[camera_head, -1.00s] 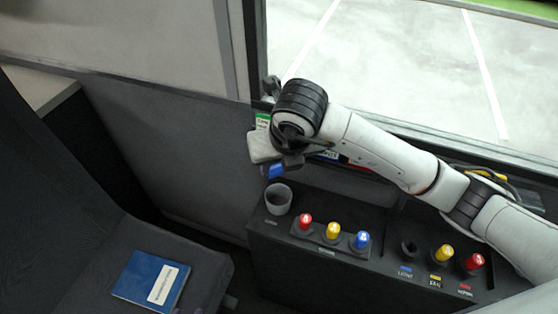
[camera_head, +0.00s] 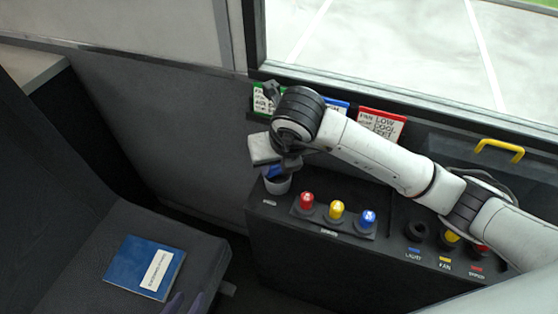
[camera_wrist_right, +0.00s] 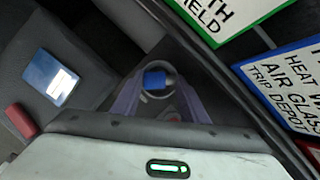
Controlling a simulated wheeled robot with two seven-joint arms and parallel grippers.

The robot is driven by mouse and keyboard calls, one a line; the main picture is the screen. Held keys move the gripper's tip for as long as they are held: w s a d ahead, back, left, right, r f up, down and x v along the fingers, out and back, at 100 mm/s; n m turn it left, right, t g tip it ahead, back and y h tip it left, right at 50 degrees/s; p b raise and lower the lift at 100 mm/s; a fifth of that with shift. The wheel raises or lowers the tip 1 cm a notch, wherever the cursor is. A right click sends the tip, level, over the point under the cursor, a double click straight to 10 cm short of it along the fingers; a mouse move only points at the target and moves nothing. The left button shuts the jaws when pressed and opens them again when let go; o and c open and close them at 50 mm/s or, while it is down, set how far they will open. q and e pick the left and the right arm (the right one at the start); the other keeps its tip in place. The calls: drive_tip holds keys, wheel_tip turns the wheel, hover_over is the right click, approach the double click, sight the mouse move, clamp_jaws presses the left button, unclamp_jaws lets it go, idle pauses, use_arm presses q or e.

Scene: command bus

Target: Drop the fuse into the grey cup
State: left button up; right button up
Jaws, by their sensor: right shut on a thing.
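A blue fuse (camera_head: 274,171) is held by my right gripper (camera_head: 276,166) at the mouth of the grey cup (camera_head: 280,186). In the right wrist view the blue fuse (camera_wrist_right: 154,79) sits between the purple fingers, with the cup's ring-shaped rim (camera_wrist_right: 146,96) around it. How deep the fuse is in the cup cannot be told. The cup stands upright at the left end of the dark console.
Red, yellow and blue knobs (camera_head: 337,211) stand right of the cup on the console (camera_head: 300,250). More coloured fuses and an empty socket (camera_head: 416,231) are further right. Signs (camera_head: 383,124) line the window ledge. A blue book (camera_head: 145,267) lies on the seat at left.

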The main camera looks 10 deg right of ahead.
sight(279, 167)
drive_tip(key=o, duration=1.2)
drive_tip(key=shift+r, duration=0.1)
wheel_tip(279, 167, up, 7)
drive_tip(key=p, duration=0.4)
drive_tip(key=shift+p, duration=0.4)
drive_tip(key=shift+w+r, duration=0.1)
